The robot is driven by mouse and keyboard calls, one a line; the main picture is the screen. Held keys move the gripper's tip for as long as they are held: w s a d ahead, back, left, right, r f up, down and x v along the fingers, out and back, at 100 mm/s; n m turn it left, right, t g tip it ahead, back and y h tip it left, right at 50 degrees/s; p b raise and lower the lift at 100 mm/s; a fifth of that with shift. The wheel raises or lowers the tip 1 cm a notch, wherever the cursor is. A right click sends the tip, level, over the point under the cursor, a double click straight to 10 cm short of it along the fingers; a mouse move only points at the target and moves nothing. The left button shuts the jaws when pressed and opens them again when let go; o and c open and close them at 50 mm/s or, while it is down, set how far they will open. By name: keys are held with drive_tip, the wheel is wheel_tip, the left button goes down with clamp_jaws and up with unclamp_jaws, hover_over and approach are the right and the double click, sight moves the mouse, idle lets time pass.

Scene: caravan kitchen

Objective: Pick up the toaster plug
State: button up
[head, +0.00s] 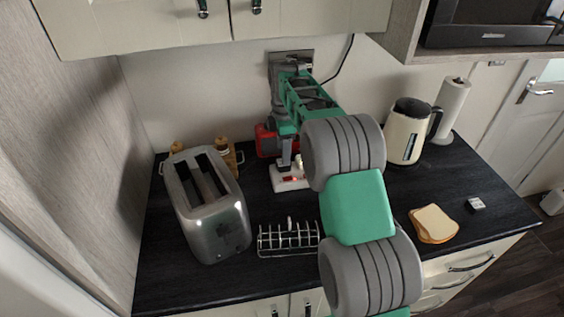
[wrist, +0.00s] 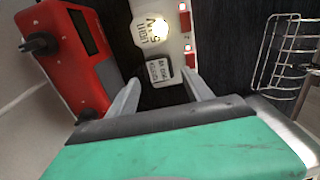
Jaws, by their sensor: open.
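My gripper (head: 287,162) points down over a white power strip (head: 288,182) on the dark counter, behind the toast rack. In the wrist view its two fingers (wrist: 160,84) are apart. Between the fingertips, at the strip's near end, is a small pale block with a printed label (wrist: 158,70); it looks like a plug. I cannot tell whether the fingers touch it. A round pale piece with lettering (wrist: 151,31) sits farther along the strip (wrist: 178,12). The toaster (head: 208,205) stands at left. Its cord is not clearly visible, and the label is unreadable.
A red device (wrist: 72,55) stands close beside the left finger. A wire toast rack (head: 288,240) is in front of the strip. Bread (head: 433,224), a small white block (head: 476,204), a kettle (head: 408,130) and a paper roll (head: 452,108) are right. A wall socket (head: 306,55) is behind.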

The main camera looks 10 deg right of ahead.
wheel_tip(320, 180, down, 5)
drive_tip(key=shift+w+r+p, duration=0.15)
drive_tip(key=shift+p, duration=0.55)
drive_tip(key=c, duration=1.1)
drive_tip(key=shift+c, duration=0.2)
drive_tip(key=shift+r, duration=0.15)
